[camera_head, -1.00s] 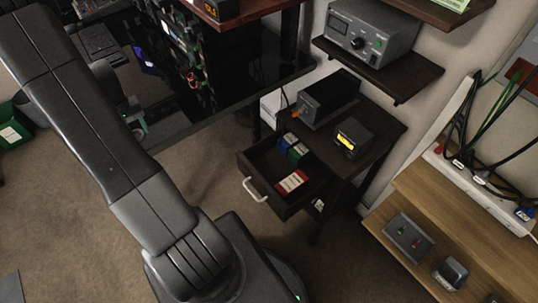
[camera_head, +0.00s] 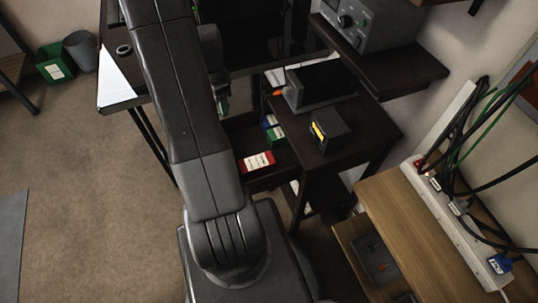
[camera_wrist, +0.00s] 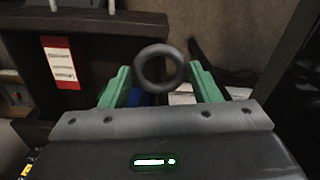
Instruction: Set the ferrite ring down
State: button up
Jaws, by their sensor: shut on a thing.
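The ferrite ring (camera_wrist: 138,68) is a dark grey ring. In the wrist view it stands face-on between the green fingertips of my gripper (camera_wrist: 161,78), which is shut on it. In the head view my arm hides most of the gripper, and I cannot make out the held ring there. An open dark drawer with a red and white box (camera_wrist: 60,62) lies to the left in the wrist view.
The drawer's red box (camera_head: 257,161) sits beside blue and green boxes (camera_head: 272,130). A small black device with a yellow display (camera_head: 329,130) and a larger dark box (camera_head: 318,86) stand on the cabinet. A small dark round thing (camera_head: 124,50) lies on the desk at left.

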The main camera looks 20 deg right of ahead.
aim_at(241, 141)
jog(key=s+d+f+m+b, duration=0.1)
jog(key=f+m, duration=0.2)
jog(key=f, duration=0.1)
jog(key=s+d+f+m+b, duration=0.1)
jog(key=s+f+m+b, duration=0.1)
jog(key=f+m, duration=0.2)
jog(key=s+d+f+m+b, duration=0.1)
jog(key=d+f+m, duration=0.1)
jog(key=f+m, duration=0.2)
jog(key=shift+s+f+b, duration=0.25)
jog(key=shift+f+b, duration=0.15)
jog(key=shift+f, duration=0.15)
jog(key=shift+f, duration=0.2)
jog(key=o, duration=0.7)
jog(key=shift+o, duration=0.2)
jog(key=shift+r, duration=0.15)
notch_tip(241, 141, up, 12)
jog(key=p, duration=0.1)
jog(key=shift+p, duration=0.35)
